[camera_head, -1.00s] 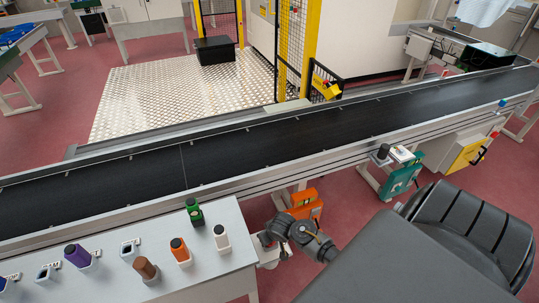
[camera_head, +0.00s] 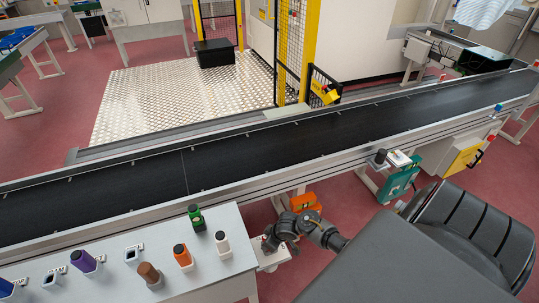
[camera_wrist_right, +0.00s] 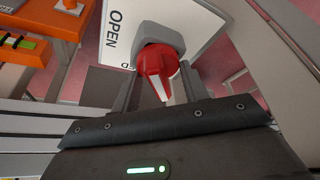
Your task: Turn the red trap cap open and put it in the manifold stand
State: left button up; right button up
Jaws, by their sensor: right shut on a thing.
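The red trap cap (camera_wrist_right: 158,66) sits below a grey rounded housing in front of a white plate (camera_wrist_right: 205,28) marked OPEN in the right wrist view. My right gripper (camera_wrist_right: 157,82) has a finger on each side of the cap and is shut on it. A white ridge on the cap slants down to the right. In the head view my right gripper (camera_head: 267,242) is beside the right edge of the white table, and the cap cannot be made out there. I cannot tell which holder is the manifold stand. My left gripper is out of view.
The conveyor (camera_head: 230,150) runs behind. An orange unit (camera_head: 304,202) is close behind my right arm.

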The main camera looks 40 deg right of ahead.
jog(key=shift+d+r+n+g+y, duration=0.1)
jog(key=shift+n+g+y, duration=0.1)
jog(key=shift+n, duration=0.35)
jog(key=shift+d+n+g+y, duration=0.1)
jog(key=shift+n+y, duration=0.1)
jog(key=shift+n, duration=0.35)
jog(key=shift+w+n+y, duration=0.1)
jog(key=shift+n+y, duration=0.2)
jog(key=shift+n, duration=0.8)
jog(key=shift+a+f+n+g+b, duration=0.1)
jog(key=shift+f+n+g+b, duration=0.15)
jog(key=shift+n+g+b, duration=0.35)
jog(key=shift+a+r+n+y, duration=0.1)
jog(key=shift+r+n+y, duration=0.05)
jog(key=shift+n+y, duration=0.2)
